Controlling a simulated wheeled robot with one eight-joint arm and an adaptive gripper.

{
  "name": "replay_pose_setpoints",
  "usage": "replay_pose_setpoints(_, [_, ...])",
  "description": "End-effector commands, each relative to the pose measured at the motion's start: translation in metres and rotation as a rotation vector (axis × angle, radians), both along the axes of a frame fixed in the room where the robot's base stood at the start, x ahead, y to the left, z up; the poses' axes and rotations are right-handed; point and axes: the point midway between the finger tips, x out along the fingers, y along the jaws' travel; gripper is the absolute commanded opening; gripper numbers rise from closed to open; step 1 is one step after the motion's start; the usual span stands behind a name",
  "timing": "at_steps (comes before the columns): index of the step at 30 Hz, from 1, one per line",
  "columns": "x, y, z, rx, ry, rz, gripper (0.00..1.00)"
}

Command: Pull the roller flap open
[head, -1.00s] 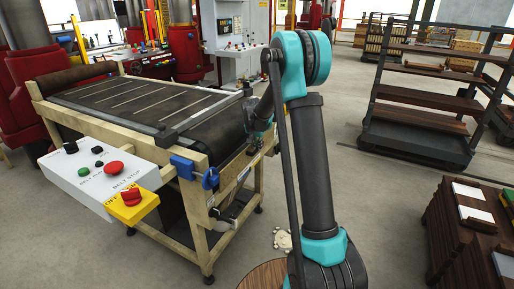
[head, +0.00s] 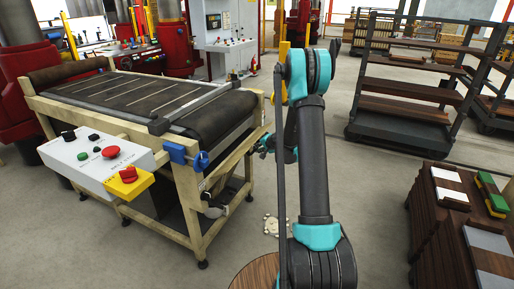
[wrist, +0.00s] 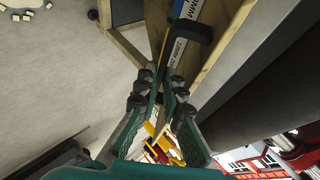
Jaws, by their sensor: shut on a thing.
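The roller flap appears as a pale wooden frame (head: 232,160) at the right end of the belt machine, below the black roller (head: 222,115). In the wrist view its wooden board (wrist: 215,55) carries a white label and a blue strip. A black angled handle (wrist: 196,31) stands out from it. My gripper (head: 268,144) is at the flap's right side, partly hidden behind my arm. In the wrist view my gripper (wrist: 163,90) has its fingers drawn together on a narrow dark part, which seems to be the handle. The exact contact is hidden between the finger pads.
A white control box (head: 95,158) with buttons and a yellow stop switch (head: 130,182) juts out front left. A shelf cart (head: 410,100) stands at the back right and a stack of boards (head: 445,235) at the right.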

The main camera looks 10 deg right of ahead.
Motion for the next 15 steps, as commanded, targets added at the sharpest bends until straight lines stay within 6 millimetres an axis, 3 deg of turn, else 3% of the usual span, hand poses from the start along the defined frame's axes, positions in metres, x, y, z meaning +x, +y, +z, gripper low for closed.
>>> replay_pose_setpoints(15, [0.003,-0.005,-0.036,-0.012,0.007,0.005,0.0])
